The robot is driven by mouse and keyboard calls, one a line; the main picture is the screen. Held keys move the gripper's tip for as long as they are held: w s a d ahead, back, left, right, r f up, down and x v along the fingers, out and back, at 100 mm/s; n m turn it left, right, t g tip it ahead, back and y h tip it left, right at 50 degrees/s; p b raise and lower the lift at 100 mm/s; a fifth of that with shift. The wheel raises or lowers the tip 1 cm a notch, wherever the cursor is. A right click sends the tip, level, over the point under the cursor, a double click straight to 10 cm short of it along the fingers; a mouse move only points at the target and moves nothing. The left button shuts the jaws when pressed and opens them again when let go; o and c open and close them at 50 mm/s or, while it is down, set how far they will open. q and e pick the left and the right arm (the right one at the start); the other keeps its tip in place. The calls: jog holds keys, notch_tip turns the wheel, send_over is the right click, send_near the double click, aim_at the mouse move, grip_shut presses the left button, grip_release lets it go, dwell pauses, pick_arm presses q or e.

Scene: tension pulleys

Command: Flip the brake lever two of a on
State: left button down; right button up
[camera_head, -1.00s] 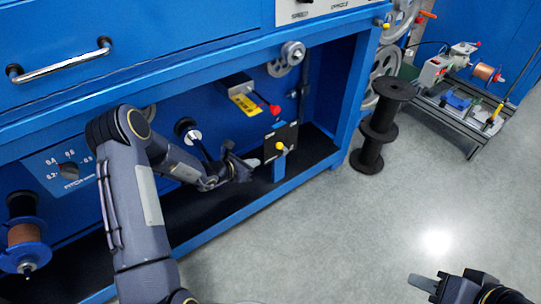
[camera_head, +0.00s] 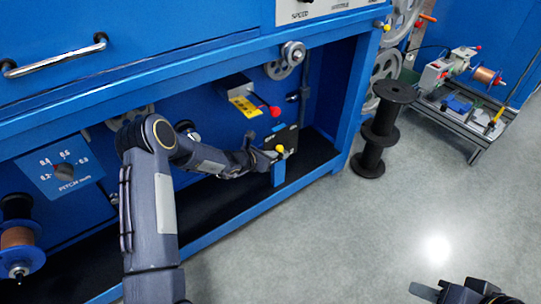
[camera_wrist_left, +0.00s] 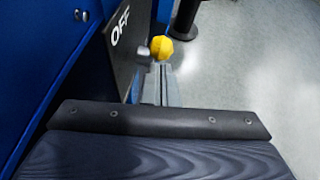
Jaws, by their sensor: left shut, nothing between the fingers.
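A lever with a yellow knob (camera_head: 280,149) sits at a black plate (camera_head: 289,134) on a short blue post (camera_head: 278,173), inside the machine's lower bay. In the left wrist view the yellow knob (camera_wrist_left: 161,48) stands just beyond my fingertips, and the dark plate (camera_wrist_left: 122,45) to its left reads "OFF". My left gripper (camera_head: 268,160) is shut and empty, just left of and slightly below the knob. Its shut fingers (camera_wrist_left: 158,84) point toward the knob; I cannot tell whether they touch it. My right gripper (camera_head: 424,291) is at the bottom right, partly cut off, over the floor.
A red-knobbed lever (camera_head: 275,111) with a yellow label (camera_head: 244,106) is above the left gripper. The bay's blue lower beam (camera_head: 235,222) runs below my left arm. A black spool (camera_head: 377,130) stands on the floor to the right. Open grey floor (camera_head: 340,240) lies in front.

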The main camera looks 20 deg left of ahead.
aim_at(279, 150)
pick_arm(q)
jog(key=r+p, duration=0.1)
jog(key=p, duration=0.1)
jog(key=w+r+g+p, duration=0.1)
jog(key=p, duration=0.1)
jog(key=shift+d+y, duration=0.3)
jog(key=shift+d, duration=0.1)
jog(key=shift+w+d+r+p, duration=0.15)
jog(key=shift+w+d+r, duration=0.1)
jog(key=shift+w+d, duration=0.2)
jog(key=shift+w+d+r+p, duration=0.15)
jog(key=shift+w+d+r, duration=0.15)
jog(key=shift+w, duration=0.25)
jog(key=shift+f, duration=0.1)
